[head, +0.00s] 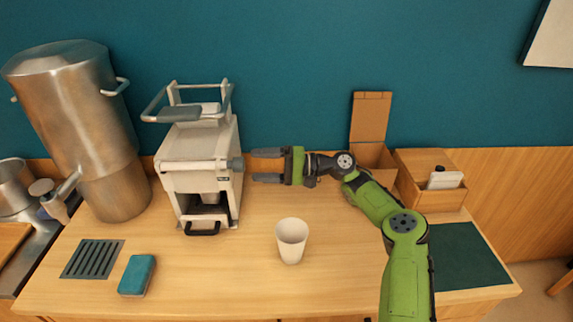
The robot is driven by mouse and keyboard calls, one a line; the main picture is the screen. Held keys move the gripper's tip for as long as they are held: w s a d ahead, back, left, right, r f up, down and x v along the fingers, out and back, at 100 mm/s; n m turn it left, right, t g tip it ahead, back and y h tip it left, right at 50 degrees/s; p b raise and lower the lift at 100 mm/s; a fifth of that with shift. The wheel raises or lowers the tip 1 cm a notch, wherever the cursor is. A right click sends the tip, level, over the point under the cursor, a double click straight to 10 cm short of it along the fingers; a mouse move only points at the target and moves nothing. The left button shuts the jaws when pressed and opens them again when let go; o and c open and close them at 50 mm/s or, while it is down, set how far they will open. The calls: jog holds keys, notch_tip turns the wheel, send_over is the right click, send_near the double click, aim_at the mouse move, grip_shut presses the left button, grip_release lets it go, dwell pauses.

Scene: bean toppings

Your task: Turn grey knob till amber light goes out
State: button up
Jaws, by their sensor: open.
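The grey knob (237,164) sticks out of the right side of a white machine (199,160), near its front edge. My gripper (266,166) is open, with its two dark fingers pointing left toward the knob. The fingertips are a little to the right of the knob, one above and one below its height in the picture, with a visible gap. Nothing is between the fingers. A small dark panel (223,178) is on the machine's front below the knob. I cannot make out an amber light at this size.
A white cup (291,240) stands in front of my arm. A large metal urn (80,120) is left of the machine. A teal sponge (137,274) and a dark grate (92,259) lie at front left. Wooden boxes (430,186) are at back right, behind a dark green mat (455,257).

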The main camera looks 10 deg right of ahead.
jog(key=v, duration=1)
jog(key=shift+d, duration=0.2)
jog(key=s+a+r+n+g+h, duration=0.1)
jog(key=s+a+n+g+h, duration=0.2)
jog(key=s+a+h, duration=0.5)
jog(key=s+a+r+n+g+h, duration=0.1)
jog(key=s+a+n+g+h, duration=0.3)
jog(key=a, duration=0.7)
jog(key=s+d+m+t+h, duration=0.1)
jog(key=s+d+t+h, duration=0.1)
jog(key=s+d, duration=0.3)
jog(key=s+d+r+m+t+h, duration=0.1)
jog(key=s+d+t, duration=0.3)
jog(key=s, duration=0.7)
jog(key=s+d+r+m+t+h, duration=0.1)
jog(key=s+d+m+t+h, duration=0.1)
jog(key=s+d, duration=0.4)
jog(key=s+h, duration=0.1)
jog(key=s, duration=0.2)
jog(key=shift+t, duration=0.4)
